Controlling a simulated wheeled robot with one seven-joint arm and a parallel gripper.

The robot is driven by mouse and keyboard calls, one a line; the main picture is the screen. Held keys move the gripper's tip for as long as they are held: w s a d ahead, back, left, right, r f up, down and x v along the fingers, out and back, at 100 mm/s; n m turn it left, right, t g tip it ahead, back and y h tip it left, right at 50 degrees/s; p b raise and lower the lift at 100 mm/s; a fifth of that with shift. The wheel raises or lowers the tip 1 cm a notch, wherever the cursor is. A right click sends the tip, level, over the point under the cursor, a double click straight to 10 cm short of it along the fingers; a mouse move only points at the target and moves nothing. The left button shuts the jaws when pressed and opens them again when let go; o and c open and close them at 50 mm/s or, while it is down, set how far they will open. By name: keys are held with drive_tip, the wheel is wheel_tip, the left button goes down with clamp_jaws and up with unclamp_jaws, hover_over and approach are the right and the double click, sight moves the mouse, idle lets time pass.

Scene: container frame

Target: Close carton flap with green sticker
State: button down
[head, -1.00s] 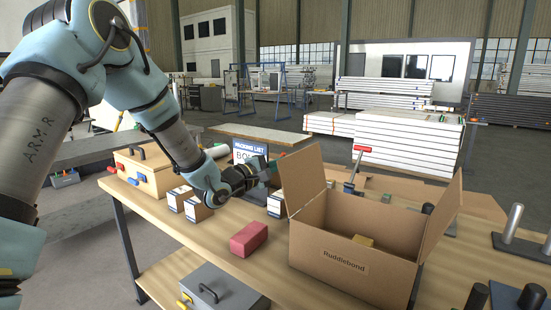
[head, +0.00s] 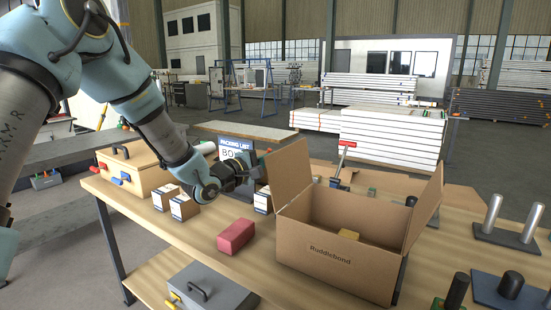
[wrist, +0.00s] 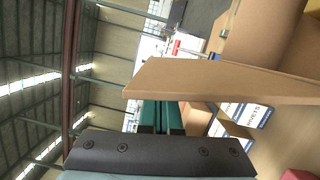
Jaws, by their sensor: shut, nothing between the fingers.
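I make out no green sticker on either visible flap face. My gripper (head: 260,167) is shut and empty, just left of and behind the left flap. In the wrist view a cardboard flap (wrist: 225,80) lies across the teal fingers (wrist: 160,116) near their tips. I cannot tell whether they touch it.
A red block (head: 236,236) lies left of the carton. Small white-and-brown boxes (head: 183,207) and a wooden box (head: 136,172) stand further left. A packing list sign (head: 235,150) is behind my gripper. Metal posts (head: 510,232) stand at the right.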

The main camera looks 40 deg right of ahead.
drive_tip(key=shift+s+d+r+m, duration=0.2)
drive_tip(key=shift+s+r+m, duration=0.05)
drive_tip(key=shift+s+m, duration=0.45)
drive_tip(key=s+d+f+m+t+y+b, duration=0.1)
drive_tip(key=s+f+m+b, duration=0.4)
drive_tip(key=b, duration=0.7)
drive_tip(key=s+d+f+m+t+y+b, duration=0.1)
drive_tip(key=s+f+m+b, duration=0.4)
drive_tip(key=s+b, duration=0.5)
drive_tip(key=shift+s+d+f+m+y+b, duration=0.2)
drive_tip(key=shift+d+m+y+b, duration=0.5)
drive_tip(key=shift+d+m+b, duration=0.5)
drive_tip(key=shift+a+b, duration=0.2)
drive_tip(key=shift+b, duration=0.15)
drive_tip(key=s+a+r+p, duration=0.2)
drive_tip(key=a+r, duration=0.4)
drive_tip(key=a, duration=0.3)
drive_tip(key=shift+s+a+r+p, duration=0.2)
drive_tip(key=shift+s+r+p, duration=0.05)
drive_tip(key=shift+p, duration=0.1)
